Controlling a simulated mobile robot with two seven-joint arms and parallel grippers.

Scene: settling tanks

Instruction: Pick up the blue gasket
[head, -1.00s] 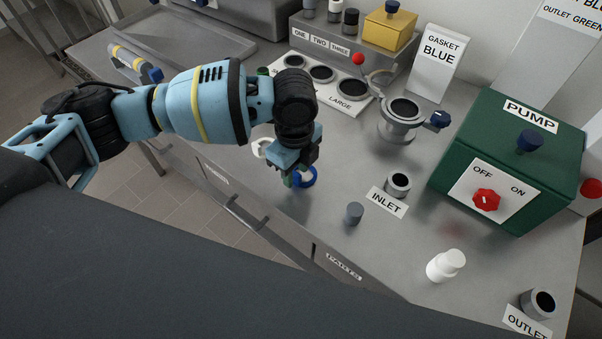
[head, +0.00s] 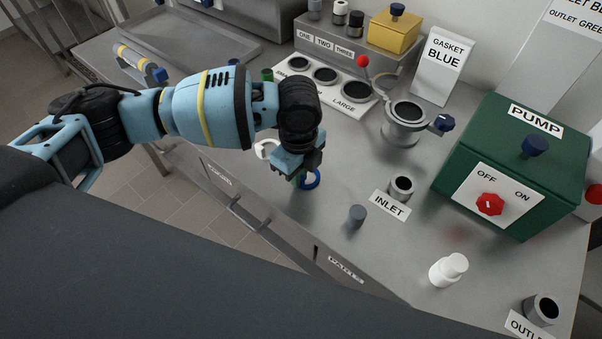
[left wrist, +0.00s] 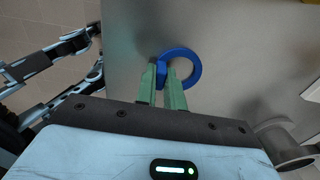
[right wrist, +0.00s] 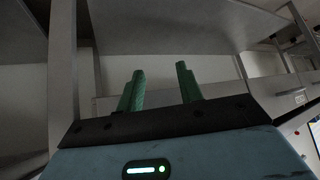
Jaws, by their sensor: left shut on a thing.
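The blue gasket (head: 311,179) is a flat blue ring with a small block on one side, near the front edge of the steel bench. It also shows in the left wrist view (left wrist: 191,59). My left gripper (head: 300,181) is shut on the gasket's side block, with the ring out beyond the green fingertips (left wrist: 164,78). I cannot tell whether the ring touches the bench. My right gripper (right wrist: 160,80) is open and empty, seen only in its own wrist view, facing shelves and frames.
A white ring (head: 266,148) lies left of the gasket. Behind are a clamp fitting (head: 405,122) and the green pump box (head: 515,165).

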